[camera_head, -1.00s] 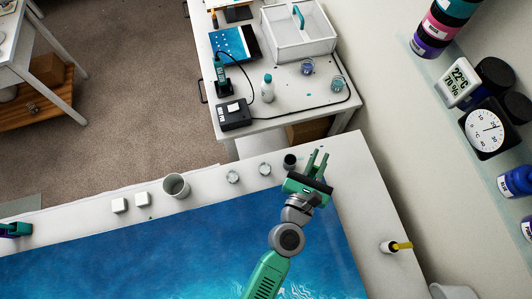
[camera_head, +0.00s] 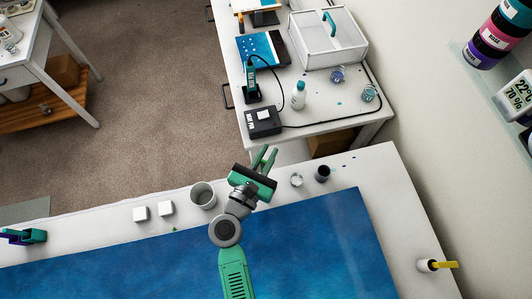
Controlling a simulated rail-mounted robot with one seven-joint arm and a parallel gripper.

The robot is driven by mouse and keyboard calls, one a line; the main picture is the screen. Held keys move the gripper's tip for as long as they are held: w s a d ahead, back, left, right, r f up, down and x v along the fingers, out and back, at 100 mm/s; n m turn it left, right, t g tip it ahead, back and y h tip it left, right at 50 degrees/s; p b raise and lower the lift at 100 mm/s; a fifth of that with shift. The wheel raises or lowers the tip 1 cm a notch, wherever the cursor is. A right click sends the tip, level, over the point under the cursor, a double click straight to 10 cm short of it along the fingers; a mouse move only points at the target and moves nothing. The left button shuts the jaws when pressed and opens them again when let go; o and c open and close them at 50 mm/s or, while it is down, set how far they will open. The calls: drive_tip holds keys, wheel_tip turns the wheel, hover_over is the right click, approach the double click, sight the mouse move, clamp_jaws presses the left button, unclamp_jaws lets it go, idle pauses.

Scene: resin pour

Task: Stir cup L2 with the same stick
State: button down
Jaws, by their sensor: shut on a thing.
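My gripper (camera_head: 266,156) is over the back edge of the white work table, between the large grey cup and the small cups. Its green fingers are shut on a thin stick that I can hardly make out from here. A small clear cup (camera_head: 296,180) stands to the right of the gripper. A small cup with dark contents (camera_head: 322,173) stands further right. No label can be read, so I cannot tell which cup is L2. Another small clear cup is hidden behind my gripper and wrist.
A large grey cup (camera_head: 202,195) and two white blocks (camera_head: 153,212) stand to the left. A blue panel (camera_head: 170,262) covers most of the table. A white holder with a yellow-handled tool (camera_head: 437,265) is at the right. A side table (camera_head: 325,112) holds a white bin and bottle.

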drive_tip(key=shift+a+f+b, duration=0.15)
drive_tip(key=shift+f+b, duration=0.25)
drive_tip(key=shift+f, duration=0.05)
wheel_tip(320, 180, down, 10)
drive_tip(key=b, duration=0.9)
drive_tip(key=shift+s+r, duration=0.1)
drive_tip(key=shift+s, duration=0.05)
